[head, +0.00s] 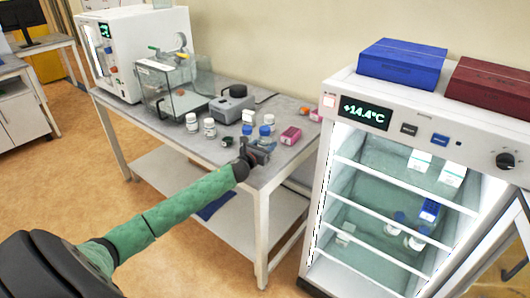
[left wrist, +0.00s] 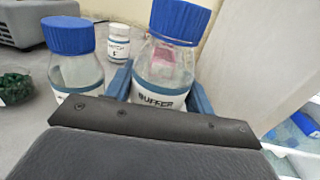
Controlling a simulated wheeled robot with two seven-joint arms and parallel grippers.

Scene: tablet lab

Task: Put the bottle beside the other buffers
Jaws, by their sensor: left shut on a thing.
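My left gripper (head: 262,153) is at the front right part of the lab table, shut on a clear bottle (head: 265,142) with a blue cap. In the left wrist view this bottle (left wrist: 164,68) stands between the blue fingers, with "BUFFER" on its label. A second blue-capped clear bottle (head: 247,139) stands just left of it on the table; it also shows in the left wrist view (left wrist: 76,70). More blue-capped bottles (head: 417,242) stand on a lower shelf inside the lit fridge (head: 330,185). I cannot tell whether the held bottle touches the table. My right gripper is out of view.
The table (head: 165,128) also carries white-capped jars (head: 209,128), a pink box (head: 290,135), a grey device (head: 231,105) and a glass tank (head: 165,95). The fridge stands to the right, its door (head: 515,235) swung open at the right edge. Boxes (head: 401,62) lie on top.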

